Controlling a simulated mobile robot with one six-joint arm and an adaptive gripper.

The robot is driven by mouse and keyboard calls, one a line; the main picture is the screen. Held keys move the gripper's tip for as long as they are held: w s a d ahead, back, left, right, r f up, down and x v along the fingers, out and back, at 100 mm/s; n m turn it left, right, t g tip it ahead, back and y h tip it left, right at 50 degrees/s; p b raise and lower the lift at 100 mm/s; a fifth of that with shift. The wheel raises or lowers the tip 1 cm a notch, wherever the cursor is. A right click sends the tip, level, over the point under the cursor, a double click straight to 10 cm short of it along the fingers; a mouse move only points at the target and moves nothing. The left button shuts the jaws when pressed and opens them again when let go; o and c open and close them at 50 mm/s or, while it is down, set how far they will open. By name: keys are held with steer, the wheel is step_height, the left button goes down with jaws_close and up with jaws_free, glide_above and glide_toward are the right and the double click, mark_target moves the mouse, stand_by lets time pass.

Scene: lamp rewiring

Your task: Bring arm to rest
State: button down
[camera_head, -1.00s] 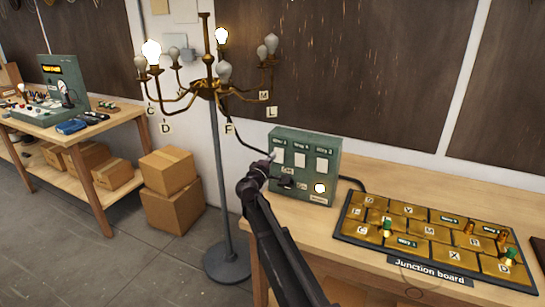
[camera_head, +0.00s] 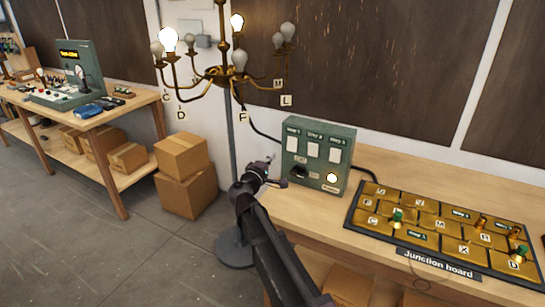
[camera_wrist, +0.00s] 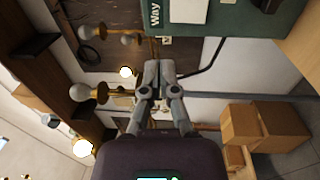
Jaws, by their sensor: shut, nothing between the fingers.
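My gripper (camera_head: 270,163) is shut and empty, just left of the green switch box (camera_head: 318,158) and above the front-left part of the wooden table. In the wrist view my gripper (camera_wrist: 158,68) also shows with its fingers together and nothing between them. The switch box shows there at the top (camera_wrist: 230,14), close to the fingertips but apart from them. My arm reaches up from the bottom of the head view. The switch box has three white rocker plates, a dark knob and a lit round button.
A brass chandelier (camera_head: 224,76) on a stand, two bulbs lit, is behind my gripper. The junction board (camera_head: 440,232) lies on the table (camera_head: 380,170) to the right. Cardboard boxes (camera_head: 185,180) stand left, beside a second bench (camera_head: 95,125). Open floor (camera_head: 80,240) lies at front left.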

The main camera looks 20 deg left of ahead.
stand_by(0.4)
steer(key=s+d+f+m+g+h, duration=0.1)
steer(key=d+f+m+g+h, duration=0.35)
steer(key=d, duration=1.25)
steer(key=d+f+m+g+h, duration=0.1)
steer(key=d+f+m+g, duration=0.55)
steer(key=d, duration=1.05)
steer(key=s+d+f+m+g+y+p, duration=0.1)
steer(key=s+d+f+m+g+y, duration=0.2)
steer(key=s+d, duration=0.4)
steer(key=s+d+f+m+g+y, duration=0.2)
steer(key=s+d+f+g+y, duration=0.2)
steer(key=s+d, duration=0.4)
steer(key=s+g, duration=0.1)
steer(key=s, duration=0.2)
steer(key=shift+s+d+f+m+p, duration=0.25)
steer(key=shift+d+f+m+p, duration=0.05)
steer(key=shift+m+p, duration=0.1)
steer(key=shift+w+y, duration=0.15)
steer(key=shift+y, duration=0.1)
